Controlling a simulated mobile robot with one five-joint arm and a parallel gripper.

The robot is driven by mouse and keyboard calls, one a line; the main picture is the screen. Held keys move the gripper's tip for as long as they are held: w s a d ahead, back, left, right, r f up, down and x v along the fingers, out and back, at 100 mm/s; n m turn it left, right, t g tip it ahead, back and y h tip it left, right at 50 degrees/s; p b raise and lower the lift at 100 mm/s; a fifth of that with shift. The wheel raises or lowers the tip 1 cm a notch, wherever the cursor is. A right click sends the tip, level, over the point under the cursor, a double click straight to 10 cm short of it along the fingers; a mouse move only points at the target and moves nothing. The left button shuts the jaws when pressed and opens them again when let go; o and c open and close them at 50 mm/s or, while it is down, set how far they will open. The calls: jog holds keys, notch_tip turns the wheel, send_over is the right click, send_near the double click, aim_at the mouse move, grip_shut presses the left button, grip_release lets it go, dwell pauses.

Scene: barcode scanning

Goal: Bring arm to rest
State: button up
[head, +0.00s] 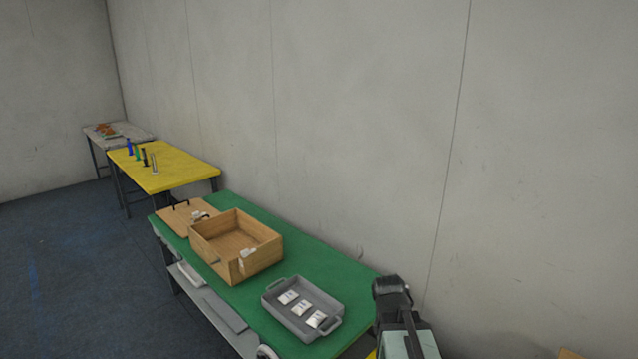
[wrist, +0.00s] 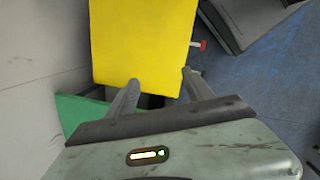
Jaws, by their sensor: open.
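My gripper (wrist: 160,82) shows in the wrist view with its two dark fingers spread apart and nothing between them. The fingertips lie over the lower edge of a yellow surface (wrist: 145,40). In the head view, part of my arm (head: 404,325) shows at the bottom right, beside the right end of the green table (head: 310,268). I cannot make out the fingers there.
On the green table stand an open wooden box (head: 206,248) and a grey tray (head: 272,307) holding white packets (head: 302,307). A yellow table (head: 178,177) with several upright bottles stands beyond. A wall (head: 350,120) runs behind. The floor (head: 60,260) at left is clear.

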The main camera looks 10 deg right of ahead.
jog(key=s+a+m+y, duration=0.2)
jog(key=a+m, duration=0.8)
jog(key=m, duration=0.2)
jog(key=shift+a+f, duration=0.15)
jog(key=shift+f, duration=0.3)
jog(key=shift+c, duration=0.3)
